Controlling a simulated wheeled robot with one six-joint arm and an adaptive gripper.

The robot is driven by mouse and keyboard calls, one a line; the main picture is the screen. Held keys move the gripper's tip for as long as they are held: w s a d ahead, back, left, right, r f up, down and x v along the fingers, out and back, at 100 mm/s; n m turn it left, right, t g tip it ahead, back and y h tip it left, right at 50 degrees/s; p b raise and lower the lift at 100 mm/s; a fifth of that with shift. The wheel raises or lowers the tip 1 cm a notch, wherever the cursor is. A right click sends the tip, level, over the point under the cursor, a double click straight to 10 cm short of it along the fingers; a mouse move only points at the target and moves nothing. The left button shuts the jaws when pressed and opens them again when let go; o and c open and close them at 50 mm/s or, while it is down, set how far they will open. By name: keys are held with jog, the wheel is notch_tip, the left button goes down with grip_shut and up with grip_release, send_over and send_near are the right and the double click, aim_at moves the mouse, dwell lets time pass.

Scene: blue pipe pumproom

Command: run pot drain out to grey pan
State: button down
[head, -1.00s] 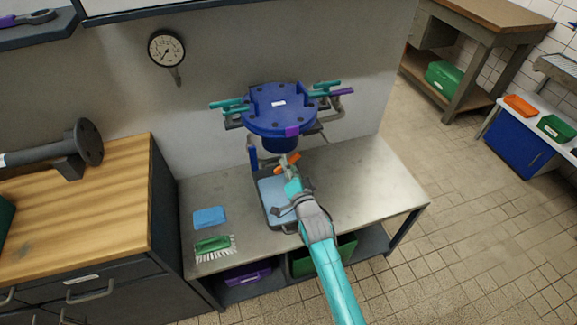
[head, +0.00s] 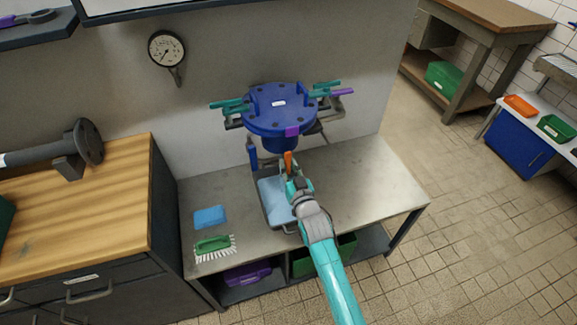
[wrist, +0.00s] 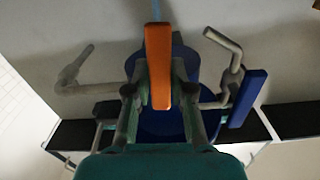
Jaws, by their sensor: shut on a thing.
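The blue pot (head: 279,112) hangs at the wall above the steel bench, with teal and purple handled valves on its sides. An orange handle (head: 288,160) is below the pot; in the wrist view the orange handle (wrist: 158,65) stands upright between my fingers. My gripper (head: 291,176) is shut on the orange handle under the pot; the wrist view also shows my gripper (wrist: 158,105). The grey pan (head: 270,217), with pale blue liquid in it, sits on the bench below, partly hidden by my arm. A blue handle (wrist: 249,98) is right of the gripper in the wrist view.
A blue sponge (head: 210,217) and a green brush (head: 214,244) lie on the bench left of the pan. A pressure gauge (head: 167,48) is on the wall. The bench right of my arm is clear.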

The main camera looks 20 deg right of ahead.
jog(key=shift+n, duration=0.6)
jog(key=c, duration=1)
grip_release()
jog(key=s, duration=1.2)
